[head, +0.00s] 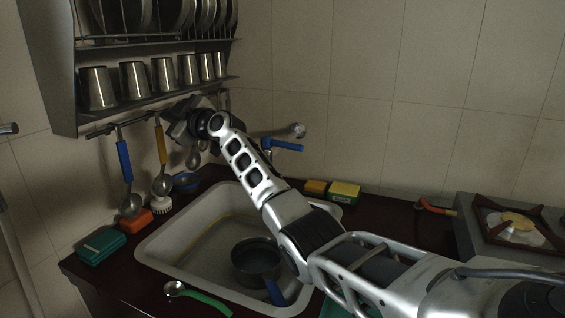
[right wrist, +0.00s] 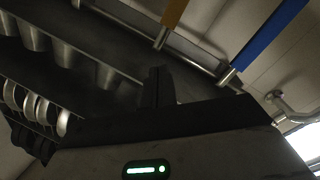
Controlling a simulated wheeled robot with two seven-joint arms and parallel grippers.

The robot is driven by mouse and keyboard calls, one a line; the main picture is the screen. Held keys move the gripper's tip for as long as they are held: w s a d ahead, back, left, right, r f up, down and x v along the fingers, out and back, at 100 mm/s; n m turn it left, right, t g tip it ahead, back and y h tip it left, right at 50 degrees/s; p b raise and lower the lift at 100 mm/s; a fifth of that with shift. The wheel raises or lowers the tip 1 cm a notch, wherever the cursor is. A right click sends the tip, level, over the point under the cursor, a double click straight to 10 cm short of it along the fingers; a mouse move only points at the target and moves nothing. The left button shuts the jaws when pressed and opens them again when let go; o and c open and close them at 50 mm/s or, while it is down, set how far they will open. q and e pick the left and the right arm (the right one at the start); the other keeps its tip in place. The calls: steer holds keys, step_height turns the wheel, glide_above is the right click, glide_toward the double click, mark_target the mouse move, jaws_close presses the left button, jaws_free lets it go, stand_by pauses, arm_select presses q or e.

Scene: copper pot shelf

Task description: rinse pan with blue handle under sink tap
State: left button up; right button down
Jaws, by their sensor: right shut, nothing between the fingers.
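A dark pan (head: 257,254) with a blue handle (head: 274,291) sits in the sink (head: 160,248), toward its front right; the handle points toward me. The sink tap shows a blue lever (head: 284,145) and a metal end on the wall behind the sink; my right arm passes in front of part of that area. My right gripper (head: 188,125) is shut and empty, up by the hanging utensils below the cup shelf, away from the pan. Its dark fingers (right wrist: 157,88) also show in the right wrist view. My left gripper is not in view.
Ladles with blue (head: 124,160) and yellow (head: 160,143) handles hang from a rail under the shelf of metal cups (head: 135,82). Sponges (head: 343,192) lie behind the sink. A green-handled spoon (head: 200,297) lies at the front. A stove (head: 510,228) stands right.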

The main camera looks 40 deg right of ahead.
steer(key=s+a+m+t+h+b, duration=0.1)
steer(key=s+a+m+t+h, duration=0.15)
steer(key=t, duration=0.25)
steer(key=m+g+h+b, duration=0.3)
steer(key=m+g+h, duration=1.2)
steer(key=m+h, duration=0.7)
glide_toward(288, 147)
steer(key=shift+y, duration=0.55)
steer(key=x, duration=0.4)
steer(key=p+x, duration=0.1)
steer(key=x, duration=0.1)
steer(key=shift+d+r, duration=0.35)
steer(key=shift+r, duration=0.1)
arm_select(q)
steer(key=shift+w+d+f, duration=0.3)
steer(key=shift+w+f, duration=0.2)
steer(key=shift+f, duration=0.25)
